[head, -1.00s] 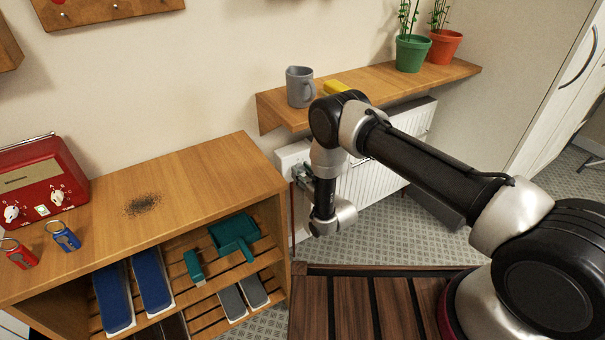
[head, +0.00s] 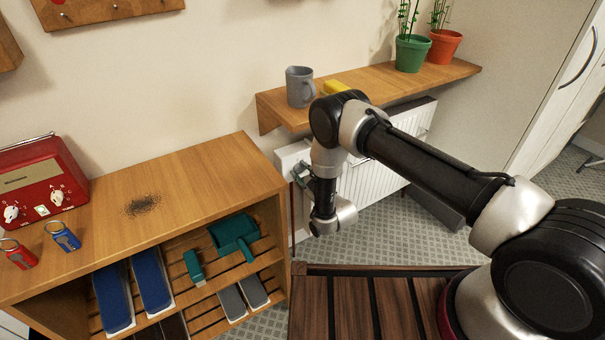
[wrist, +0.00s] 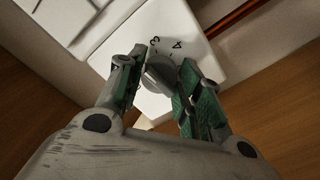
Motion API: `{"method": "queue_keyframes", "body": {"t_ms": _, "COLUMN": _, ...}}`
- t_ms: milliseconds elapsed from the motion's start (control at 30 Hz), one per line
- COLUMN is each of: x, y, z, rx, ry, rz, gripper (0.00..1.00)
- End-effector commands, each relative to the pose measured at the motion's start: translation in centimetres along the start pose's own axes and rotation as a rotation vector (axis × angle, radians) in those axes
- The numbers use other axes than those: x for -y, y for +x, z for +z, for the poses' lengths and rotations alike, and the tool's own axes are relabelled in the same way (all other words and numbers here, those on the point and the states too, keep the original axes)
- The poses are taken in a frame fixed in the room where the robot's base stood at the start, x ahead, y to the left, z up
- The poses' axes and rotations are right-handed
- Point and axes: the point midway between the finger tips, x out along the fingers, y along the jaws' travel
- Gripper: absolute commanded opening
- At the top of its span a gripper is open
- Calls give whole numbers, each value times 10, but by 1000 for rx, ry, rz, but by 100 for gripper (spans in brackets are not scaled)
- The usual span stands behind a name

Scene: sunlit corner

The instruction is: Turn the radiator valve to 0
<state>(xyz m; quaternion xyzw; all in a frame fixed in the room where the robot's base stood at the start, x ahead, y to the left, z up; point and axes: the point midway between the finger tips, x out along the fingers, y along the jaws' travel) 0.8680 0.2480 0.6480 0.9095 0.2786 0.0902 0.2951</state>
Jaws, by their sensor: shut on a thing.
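The radiator (head: 377,178) hangs on the wall below the wooden shelf, partly hidden by my arm in the head view. In the wrist view its white valve housing (wrist: 186,22) shows the printed marks 3 and 4 beside a round grey knob (wrist: 160,72). My gripper (wrist: 164,70) is shut on the knob, with a green-padded finger on each side. The other marks, including 0, are hidden behind the fingers. In the head view my gripper (head: 301,174) is at the radiator's left end, small and partly covered by my wrist.
A wooden shelf (head: 385,85) above the radiator carries a grey mug (head: 300,87), a yellow object and two potted plants. A wooden cabinet (head: 190,180) stands close on the left, with a red radio (head: 42,182) on top. Patterned floor shows below the radiator.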

Motion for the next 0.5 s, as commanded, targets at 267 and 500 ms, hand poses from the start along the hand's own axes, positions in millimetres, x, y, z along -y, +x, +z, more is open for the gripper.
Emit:
{"method": "queue_keyframes", "body": {"t_ms": 267, "x": -1, "y": 0, "z": 0, "rx": 1, "ry": -259, "rz": 2, "gripper": 12}}
{"method": "queue_keyframes", "body": {"t_ms": 500, "x": -2, "y": 0, "z": 0, "rx": 1, "ry": -487, "rz": 2, "gripper": 12}}
